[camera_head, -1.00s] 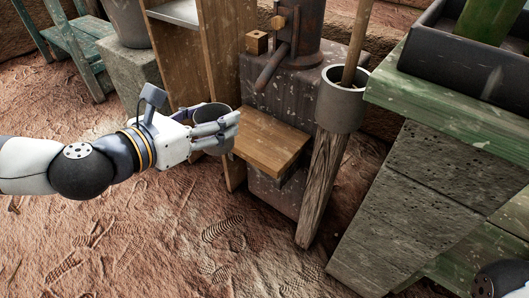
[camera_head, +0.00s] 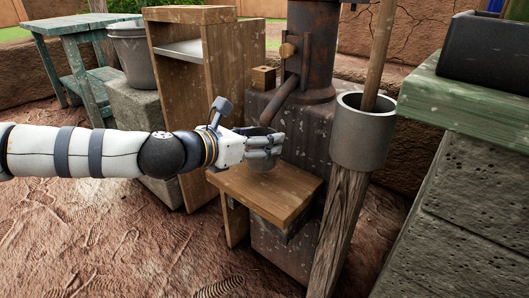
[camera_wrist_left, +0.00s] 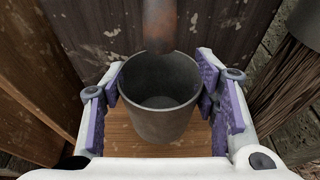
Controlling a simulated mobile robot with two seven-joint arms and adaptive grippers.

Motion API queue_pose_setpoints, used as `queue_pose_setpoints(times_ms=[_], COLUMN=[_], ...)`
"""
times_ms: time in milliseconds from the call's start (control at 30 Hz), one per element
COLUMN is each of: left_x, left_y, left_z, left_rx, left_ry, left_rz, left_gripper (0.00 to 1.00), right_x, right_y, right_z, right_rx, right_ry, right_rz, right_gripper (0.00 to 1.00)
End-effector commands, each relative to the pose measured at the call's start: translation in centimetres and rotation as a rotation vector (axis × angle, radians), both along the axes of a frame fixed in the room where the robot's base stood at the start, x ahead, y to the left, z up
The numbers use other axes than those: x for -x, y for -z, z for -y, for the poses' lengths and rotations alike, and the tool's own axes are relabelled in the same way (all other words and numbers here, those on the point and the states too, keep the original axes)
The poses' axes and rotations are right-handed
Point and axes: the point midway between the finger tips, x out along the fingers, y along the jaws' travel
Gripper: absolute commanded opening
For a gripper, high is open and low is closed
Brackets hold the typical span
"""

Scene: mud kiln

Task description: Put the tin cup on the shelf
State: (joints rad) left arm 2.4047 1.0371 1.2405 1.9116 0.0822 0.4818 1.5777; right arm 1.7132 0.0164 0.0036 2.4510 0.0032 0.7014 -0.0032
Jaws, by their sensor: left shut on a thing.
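The tin cup (camera_head: 262,161) is dark grey metal, upright and empty inside. My left gripper (camera_head: 264,146) is shut on it, with fingers on both sides. The left wrist view shows the cup (camera_wrist_left: 158,100) between the purple finger pads (camera_wrist_left: 165,98). The wooden shelf (camera_head: 275,197) juts out from the front of the stove-like block, directly below the cup. I cannot tell whether the cup's base touches the shelf. A rusty spout (camera_head: 280,107) points down near the cup's rim; it also shows in the wrist view (camera_wrist_left: 159,25). My right gripper is out of view.
A tall wooden cabinet (camera_head: 226,60) stands left of the block. A grey cylinder (camera_head: 362,138) on a wooden post, with a stick in it, stands to the right. A small wooden cube (camera_head: 263,78) sits on the block. A green-topped bench (camera_head: 470,101) is at far right.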

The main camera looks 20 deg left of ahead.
Motion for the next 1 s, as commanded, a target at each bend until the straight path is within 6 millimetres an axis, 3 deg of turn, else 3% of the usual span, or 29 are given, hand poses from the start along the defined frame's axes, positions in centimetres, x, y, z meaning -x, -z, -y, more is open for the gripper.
queue_pose_setpoints(times_ms=[167, 300, 667, 700, 767, 1000], left_x=[-1.5, -1.4, -1.3, -1.3, -1.3, -1.3], left_y=[0.2, 3.8, 4.0, 3.9, 3.9, 3.8], left_z=[0.7, 0.5, 0.5, 0.5, 0.5, 0.5], left_rx=[-0.001, 0.0, 0.0, 0.0, 0.0, -0.001], left_ry=[0.002, 0.0, 0.0, 0.0, 0.0, 0.0], left_rz=[0.0, -0.005, -0.001, -0.001, 0.0, 0.0], left_gripper=[0.27, 0.27, 0.22, 0.58, 0.72, 0.74], right_x=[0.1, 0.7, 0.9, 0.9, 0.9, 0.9], right_y=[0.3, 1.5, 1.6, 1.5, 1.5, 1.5], right_z=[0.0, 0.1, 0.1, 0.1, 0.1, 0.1], right_rx=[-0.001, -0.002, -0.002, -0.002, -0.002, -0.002], right_ry=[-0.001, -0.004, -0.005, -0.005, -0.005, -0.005], right_rz=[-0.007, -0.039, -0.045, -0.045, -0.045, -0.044], right_gripper=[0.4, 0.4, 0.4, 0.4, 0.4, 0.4])
